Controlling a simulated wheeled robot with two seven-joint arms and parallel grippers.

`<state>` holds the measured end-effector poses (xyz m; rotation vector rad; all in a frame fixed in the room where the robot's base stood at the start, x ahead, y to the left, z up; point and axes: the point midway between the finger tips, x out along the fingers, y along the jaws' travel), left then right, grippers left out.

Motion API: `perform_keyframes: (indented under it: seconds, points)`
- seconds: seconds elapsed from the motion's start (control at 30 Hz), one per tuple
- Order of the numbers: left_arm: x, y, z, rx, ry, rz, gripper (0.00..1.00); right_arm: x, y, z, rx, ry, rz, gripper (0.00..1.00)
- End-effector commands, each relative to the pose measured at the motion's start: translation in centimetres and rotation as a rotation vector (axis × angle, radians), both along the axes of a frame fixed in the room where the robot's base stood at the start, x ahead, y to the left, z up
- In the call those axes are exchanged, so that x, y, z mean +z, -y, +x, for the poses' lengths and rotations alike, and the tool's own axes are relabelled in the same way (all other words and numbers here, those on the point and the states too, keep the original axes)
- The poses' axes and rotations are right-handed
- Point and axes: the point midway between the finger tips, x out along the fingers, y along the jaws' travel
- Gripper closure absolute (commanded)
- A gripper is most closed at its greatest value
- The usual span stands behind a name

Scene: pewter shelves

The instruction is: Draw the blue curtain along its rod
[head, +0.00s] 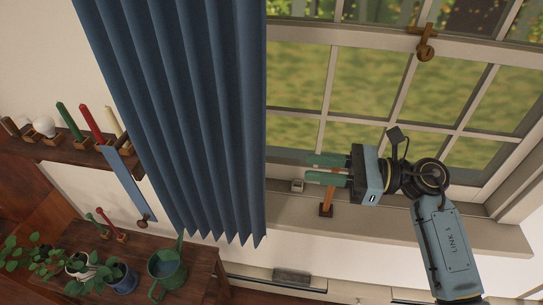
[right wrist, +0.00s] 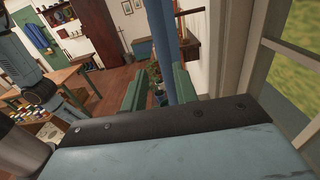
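The blue curtain (head: 190,110) hangs in pleats along the left side of the window in the head view. Its rod is out of view. My right gripper (head: 310,169) points left, just right of the curtain's edge, in front of the lower window. Its two green fingers are apart with nothing between them that I can make out, and a gap separates them from the curtain in the head view. In the right wrist view the curtain (right wrist: 164,45) shows edge-on, in line with the space between the fingers (right wrist: 159,72) and beyond them. My left gripper does not show.
The window sill (head: 285,212) runs below my right gripper, with a brown latch (head: 326,203) on it. A shelf with candles (head: 92,125) stands left of the curtain. A green watering can (head: 168,268) and potted plants (head: 80,265) stand on a low wooden table.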

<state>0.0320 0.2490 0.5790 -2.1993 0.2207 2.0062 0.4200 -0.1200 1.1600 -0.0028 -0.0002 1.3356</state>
Motion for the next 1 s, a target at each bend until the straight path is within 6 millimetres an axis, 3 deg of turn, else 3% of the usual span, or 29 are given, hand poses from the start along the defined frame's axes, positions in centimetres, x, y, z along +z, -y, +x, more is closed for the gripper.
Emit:
perform_keyframes:
  seconds: [0.2, 0.4, 0.6, 0.87, 1.0]
  points:
    - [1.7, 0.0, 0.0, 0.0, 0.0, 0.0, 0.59, 0.4, -4.8, 1.1, 0.001, -0.002, 0.007, 0.71]
    - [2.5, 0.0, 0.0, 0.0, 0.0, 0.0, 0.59, 0.3, -7.8, 1.8, 0.0, -0.002, 0.006, 0.71]
    - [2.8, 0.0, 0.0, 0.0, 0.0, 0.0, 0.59, 0.1, -9.1, 2.2, 0.0, -0.002, 0.003, 0.71]
    - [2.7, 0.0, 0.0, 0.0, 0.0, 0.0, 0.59, 0.0, -9.2, 2.2, 0.0, -0.001, 0.002, 0.71]
    - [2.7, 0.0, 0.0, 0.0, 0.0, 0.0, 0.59, 0.0, -9.2, 2.2, 0.0, -0.001, 0.002, 0.87]
